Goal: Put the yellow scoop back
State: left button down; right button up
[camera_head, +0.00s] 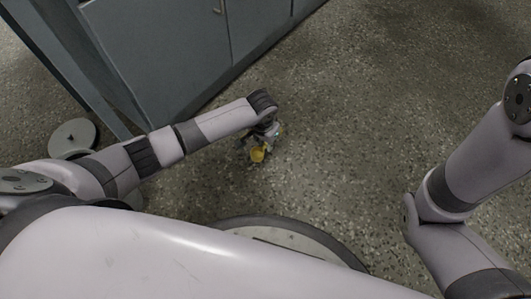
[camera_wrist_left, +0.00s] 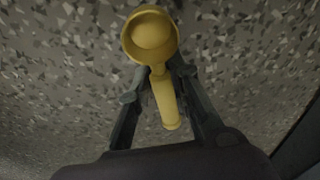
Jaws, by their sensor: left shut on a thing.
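The yellow scoop (camera_head: 258,155) is small in the head view, held at my left gripper (camera_head: 262,146) over the speckled floor. In the left wrist view the scoop (camera_wrist_left: 163,92) has its round bowl at the top and its handle pointing down between the fingers. My left gripper (camera_wrist_left: 157,75) is shut on the scoop near where the handle meets the bowl. In the head view my right arm shows at the right, but its gripper is out of the picture.
Grey-blue cabinets (camera_head: 165,55) stand at the upper left, with a slanted grey leg or post (camera_head: 75,65) beside them. A round grey disc-like base (camera_head: 72,138) is on the floor at the left. The speckled floor (camera_head: 390,80) is clear in the middle and upper right.

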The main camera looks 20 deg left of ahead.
aim_at(265, 147)
pick_arm(q)
notch_tip(265, 147, down, 5)
jog(key=b, duration=0.3)
jog(key=shift+r, duration=0.35)
jog(key=c, duration=1.5)
grip_release()
